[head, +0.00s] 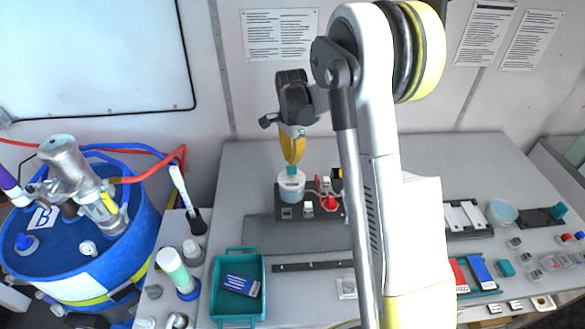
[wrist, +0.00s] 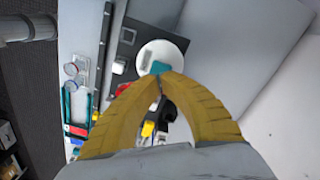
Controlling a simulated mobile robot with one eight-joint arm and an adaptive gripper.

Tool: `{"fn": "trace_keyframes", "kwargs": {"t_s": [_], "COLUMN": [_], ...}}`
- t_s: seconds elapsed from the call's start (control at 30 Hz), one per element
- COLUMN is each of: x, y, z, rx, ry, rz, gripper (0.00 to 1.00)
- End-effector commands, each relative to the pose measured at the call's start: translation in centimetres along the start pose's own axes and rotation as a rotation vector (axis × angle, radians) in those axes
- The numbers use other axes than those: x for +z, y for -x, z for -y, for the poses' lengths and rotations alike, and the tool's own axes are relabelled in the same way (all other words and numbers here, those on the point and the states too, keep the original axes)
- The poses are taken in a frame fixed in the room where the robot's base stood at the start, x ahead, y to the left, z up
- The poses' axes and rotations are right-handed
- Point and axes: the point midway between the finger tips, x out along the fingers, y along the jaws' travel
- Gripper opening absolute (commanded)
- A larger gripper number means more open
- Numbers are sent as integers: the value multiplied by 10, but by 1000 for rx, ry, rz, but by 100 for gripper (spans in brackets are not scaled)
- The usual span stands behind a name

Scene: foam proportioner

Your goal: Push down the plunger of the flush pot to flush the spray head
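The flush pot (head: 291,188) is a small pale pot with a white lid, standing on a dark plate on the bench. Its teal plunger (head: 292,171) sticks up from the middle of the lid. My gripper (head: 293,162) points down right over the plunger, with its yellow fingertips together and nothing seen between them. In the wrist view, the fingertips (wrist: 163,76) meet at the edge of the teal plunger (wrist: 157,67), above the white lid (wrist: 172,50). I cannot tell whether they touch it. The spray head is not clearly identifiable.
Beside the pot are a red knob (head: 330,203) and small white switches. A teal tray (head: 213,290) with a blue packet stands front left. A blue drum (head: 130,252) with hoses is at the far left. My arm hides part of the bench right of the pot.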

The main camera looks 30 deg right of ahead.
Motion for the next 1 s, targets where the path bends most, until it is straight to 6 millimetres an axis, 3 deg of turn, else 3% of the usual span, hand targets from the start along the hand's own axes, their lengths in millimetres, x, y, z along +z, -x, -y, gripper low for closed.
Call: {"fn": "trace_keyframes", "kwargs": {"t_s": [0.37,1.0], "x": [0,0], "y": [-1,-26], "z": [0,0], "rx": [0,0], "ry": [0,0], "rz": [0,0], "gripper": [0,0]}}
